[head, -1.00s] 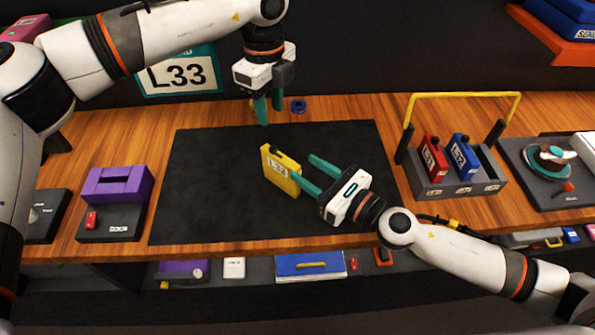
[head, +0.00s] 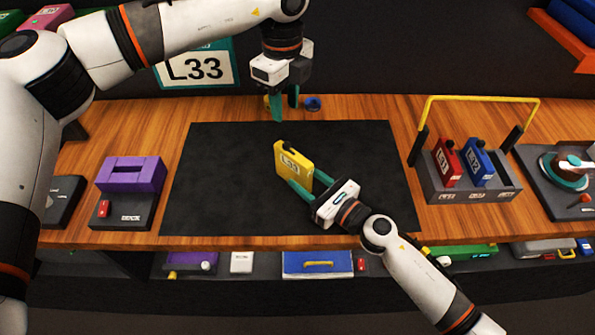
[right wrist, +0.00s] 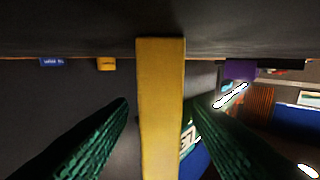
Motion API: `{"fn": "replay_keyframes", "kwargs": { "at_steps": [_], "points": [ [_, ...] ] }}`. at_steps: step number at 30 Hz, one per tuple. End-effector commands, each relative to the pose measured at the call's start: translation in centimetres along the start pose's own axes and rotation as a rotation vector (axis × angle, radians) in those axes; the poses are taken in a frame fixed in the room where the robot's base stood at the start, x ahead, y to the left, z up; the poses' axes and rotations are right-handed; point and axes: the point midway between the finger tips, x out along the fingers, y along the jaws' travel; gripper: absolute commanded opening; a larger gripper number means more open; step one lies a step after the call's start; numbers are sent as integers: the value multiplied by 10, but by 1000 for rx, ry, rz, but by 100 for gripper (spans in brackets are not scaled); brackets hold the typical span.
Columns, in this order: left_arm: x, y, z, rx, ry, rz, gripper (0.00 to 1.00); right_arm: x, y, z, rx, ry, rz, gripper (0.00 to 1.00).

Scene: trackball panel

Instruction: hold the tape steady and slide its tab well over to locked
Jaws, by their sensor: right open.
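The yellow tape (head: 292,164), with a white label ending in 31 or similar, stands upright on the black mat (head: 230,190). In the right wrist view the tape's yellow narrow side (right wrist: 161,110) stands between the two fingers, with gaps visible. My left gripper (head: 284,108) hangs above the back edge of the mat, apart from the tape. Whether its fingers are parted is hard to tell.
A rack (head: 470,190) with a red tape (head: 446,162), a blue tape (head: 478,162) and a yellow hoop stands right of the mat. A purple block (head: 130,174) on a dark base stands left. A blue ring (head: 312,103) lies behind the mat.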

Motion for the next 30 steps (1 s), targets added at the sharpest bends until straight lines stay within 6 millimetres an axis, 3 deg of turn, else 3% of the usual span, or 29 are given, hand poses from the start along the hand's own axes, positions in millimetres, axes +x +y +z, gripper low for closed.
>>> {"fn": "replay_keyframes", "kwargs": {
  "at_steps": [7,18,26,28,30],
  "points": [
    [0,0,0,0,0,0,36,27,0,-1,0,1,0,45],
    [0,0,0,0,0,0,36,32,0,0,0,0,0,45],
    [0,0,0,0,0,0,36,32,0,0,0,0,0,3],
    [0,0,0,0,0,0,36,32,0,0,0,0,0,0],
    [1,0,0,-1,-5,-1,25,32,0,0,0,0,0,0]
  ]
}}
